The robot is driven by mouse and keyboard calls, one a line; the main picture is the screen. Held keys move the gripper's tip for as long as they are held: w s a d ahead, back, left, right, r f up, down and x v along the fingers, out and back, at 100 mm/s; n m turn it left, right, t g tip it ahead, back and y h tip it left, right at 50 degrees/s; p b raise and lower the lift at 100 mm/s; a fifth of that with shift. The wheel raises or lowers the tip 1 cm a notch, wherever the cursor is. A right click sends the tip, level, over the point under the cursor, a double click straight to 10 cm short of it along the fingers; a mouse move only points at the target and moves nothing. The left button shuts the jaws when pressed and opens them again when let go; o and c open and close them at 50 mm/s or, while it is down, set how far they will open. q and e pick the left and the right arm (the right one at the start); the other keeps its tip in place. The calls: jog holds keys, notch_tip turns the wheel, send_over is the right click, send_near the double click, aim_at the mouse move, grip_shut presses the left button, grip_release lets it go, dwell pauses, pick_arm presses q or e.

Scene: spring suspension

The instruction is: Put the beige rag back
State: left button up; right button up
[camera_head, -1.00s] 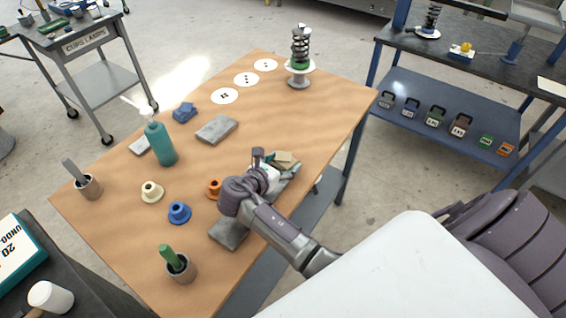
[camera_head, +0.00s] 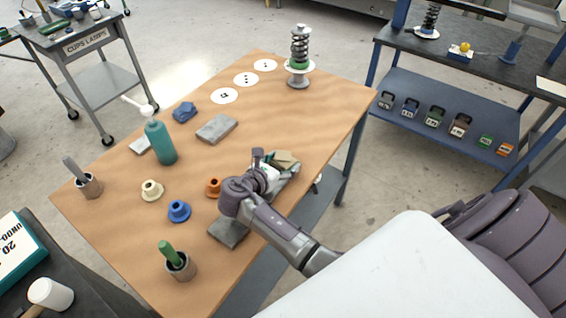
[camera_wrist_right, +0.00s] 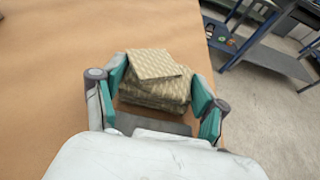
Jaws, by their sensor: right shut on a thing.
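The beige rag (camera_wrist_right: 155,90) is a folded, patterned cloth between the two teal fingertips of my right gripper (camera_wrist_right: 160,100) in the right wrist view. The gripper is shut on it, with the upper fold sitting askew on the layers below. In the head view the rag (camera_head: 286,160) shows just beyond my right gripper (camera_head: 272,167), near the right edge of the wooden table (camera_head: 330,100). Whether it touches the table is hard to tell. My left gripper is not in view.
Orange (camera_head: 213,187), blue (camera_head: 179,211) and cream (camera_head: 151,190) flanged parts stand left of my right arm. A teal bottle (camera_head: 160,143), a grey block (camera_head: 216,129) and a cup with a green handle (camera_head: 180,266) are also on the table. A spring stand (camera_head: 299,60) is at the far end.

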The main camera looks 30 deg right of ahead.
jog(key=shift+s+a+f, duration=0.1)
jog(key=shift+s+f, duration=0.1)
jog(key=shift+f, duration=0.3)
jog(key=shift+s+a+f, duration=0.1)
jog(key=shift+s+f, duration=0.1)
jog(key=shift+f, duration=0.25)
jog(key=o, duration=1.3)
jog(key=shift+a, duration=0.3)
jog(key=v, duration=0.4)
jog(key=r+v, duration=0.1)
jog(key=v, duration=0.2)
jog(key=r+v, duration=0.1)
jog(key=v, duration=0.3)
jog(key=shift+w+r, duration=0.15)
